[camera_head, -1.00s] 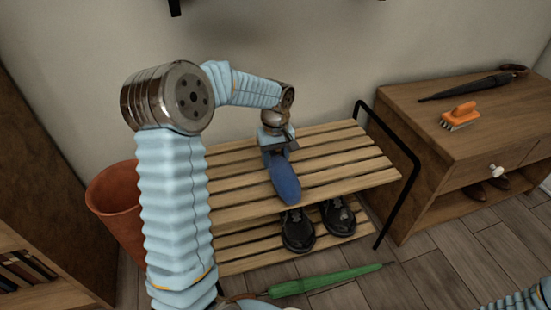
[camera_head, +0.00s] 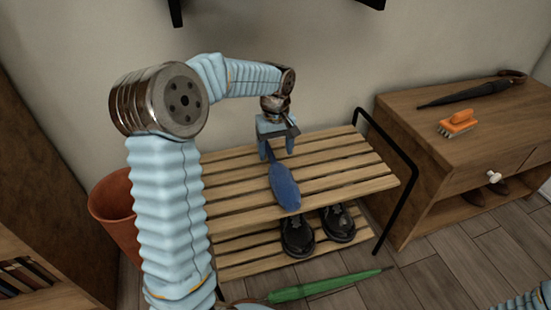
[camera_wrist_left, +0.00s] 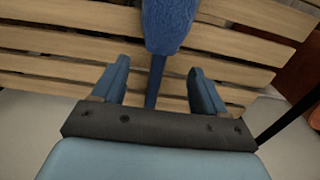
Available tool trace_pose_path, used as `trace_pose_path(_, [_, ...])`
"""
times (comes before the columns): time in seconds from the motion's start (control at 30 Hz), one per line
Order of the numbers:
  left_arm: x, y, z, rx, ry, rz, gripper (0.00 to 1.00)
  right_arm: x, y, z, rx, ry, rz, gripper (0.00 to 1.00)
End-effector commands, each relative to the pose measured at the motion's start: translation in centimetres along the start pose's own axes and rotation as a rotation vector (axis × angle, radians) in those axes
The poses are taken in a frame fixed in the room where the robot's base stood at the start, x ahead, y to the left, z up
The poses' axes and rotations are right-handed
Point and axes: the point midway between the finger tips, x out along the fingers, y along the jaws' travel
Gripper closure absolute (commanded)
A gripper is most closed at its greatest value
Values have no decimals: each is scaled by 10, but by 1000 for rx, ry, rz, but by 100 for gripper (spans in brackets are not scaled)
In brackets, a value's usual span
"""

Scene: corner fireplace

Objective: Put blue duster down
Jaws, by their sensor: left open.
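The blue duster (camera_head: 284,188) lies on the top slats of the wooden shoe rack (camera_head: 340,164), its fluffy head toward the rack's front edge and its handle toward the wall. My left gripper (camera_head: 276,153) is open above the handle end. In the left wrist view, the duster's head (camera_wrist_left: 168,22) is at the top and its thin handle (camera_wrist_left: 154,82) runs between the two spread fingers (camera_wrist_left: 158,85), with gaps on both sides. My right gripper is not in view.
Black shoes (camera_head: 297,232) stand on the rack's lower shelf. A terracotta pot (camera_head: 113,211) is left of the rack. A wooden cabinet (camera_head: 420,130) at right holds an orange brush (camera_head: 458,124) and a black umbrella (camera_head: 470,92). A green umbrella (camera_head: 318,286) lies in front.

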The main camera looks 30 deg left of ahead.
Motion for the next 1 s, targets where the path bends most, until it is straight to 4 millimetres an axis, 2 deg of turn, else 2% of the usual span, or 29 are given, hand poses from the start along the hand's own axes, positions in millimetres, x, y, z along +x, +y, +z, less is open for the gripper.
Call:
trace_pose_path(0.03, [-15, 1, 0, 0, 2, 2, 27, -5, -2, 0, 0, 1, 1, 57])
trace_pose_path(0.1, [-29, 0, 0, 0, 1, 2, 27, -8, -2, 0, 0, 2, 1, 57])
trace_pose_path(0.3, [-52, 0, 0, 0, 0, 0, 27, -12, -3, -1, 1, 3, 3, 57])
trace_pose_path(0.87, [-55, 0, 0, 0, -1, 0, 27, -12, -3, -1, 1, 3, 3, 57])
trace_pose_path(1.0, [-67, 0, 0, 0, 0, 0, 27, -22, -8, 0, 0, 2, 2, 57])
